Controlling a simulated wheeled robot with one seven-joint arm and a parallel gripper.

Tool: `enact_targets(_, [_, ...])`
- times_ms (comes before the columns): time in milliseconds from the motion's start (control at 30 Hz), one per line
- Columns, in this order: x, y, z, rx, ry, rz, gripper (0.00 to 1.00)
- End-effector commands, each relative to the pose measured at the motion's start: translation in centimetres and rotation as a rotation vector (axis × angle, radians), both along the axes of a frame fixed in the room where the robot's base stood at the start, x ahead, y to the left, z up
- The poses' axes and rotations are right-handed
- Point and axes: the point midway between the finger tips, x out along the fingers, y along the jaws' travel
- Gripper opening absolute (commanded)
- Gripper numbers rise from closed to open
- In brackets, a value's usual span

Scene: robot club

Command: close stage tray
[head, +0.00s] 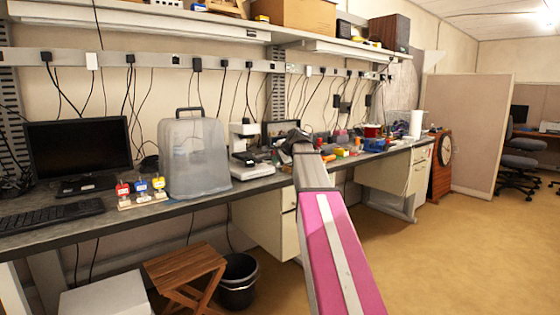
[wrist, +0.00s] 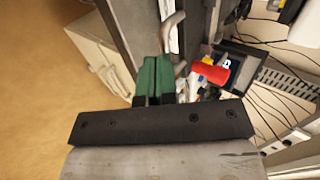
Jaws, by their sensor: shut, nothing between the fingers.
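A white bench instrument (head: 243,130) stands on the workbench, right of the translucent grey case. A pale, flat part sits low at its front; I take it for the stage tray (head: 252,171), but cannot tell how far out it is. My gripper (wrist: 153,78), with green fingers, is shut and empty in the wrist view. In the head view my arm reaches up to the bench edge just right of the instrument, and its dark end hides part of the bench there. The fingertips are not clear in that view.
The translucent case (head: 195,158) stands left of the instrument. Colourful tools (head: 345,147) clutter the bench to the right. A wooden stool (head: 186,277) and a black bin (head: 239,282) stand below. Open floor (head: 450,255) lies right. A red object (wrist: 210,72) shows beyond the fingers.

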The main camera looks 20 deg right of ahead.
Motion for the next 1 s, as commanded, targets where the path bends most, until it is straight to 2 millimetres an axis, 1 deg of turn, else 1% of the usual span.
enact_targets(300, [0.1, 0.0, 0.0, 0.000, 0.000, 0.000, 0.00])
enact_targets(433, [0.9, 0.3, 0.0, 0.000, 0.000, 0.000, 0.00])
enact_targets(567, [3.2, 1.2, 0.1, 0.000, 0.000, 0.002, 0.00])
enact_targets(800, [9.0, 3.7, 0.1, 0.000, 0.000, 0.003, 0.00])
enact_targets(900, [10.3, 4.3, 0.1, 0.000, 0.000, 0.001, 0.00])
enact_targets(1000, [10.6, 4.5, 0.0, 0.001, 0.000, 0.001, 0.00])
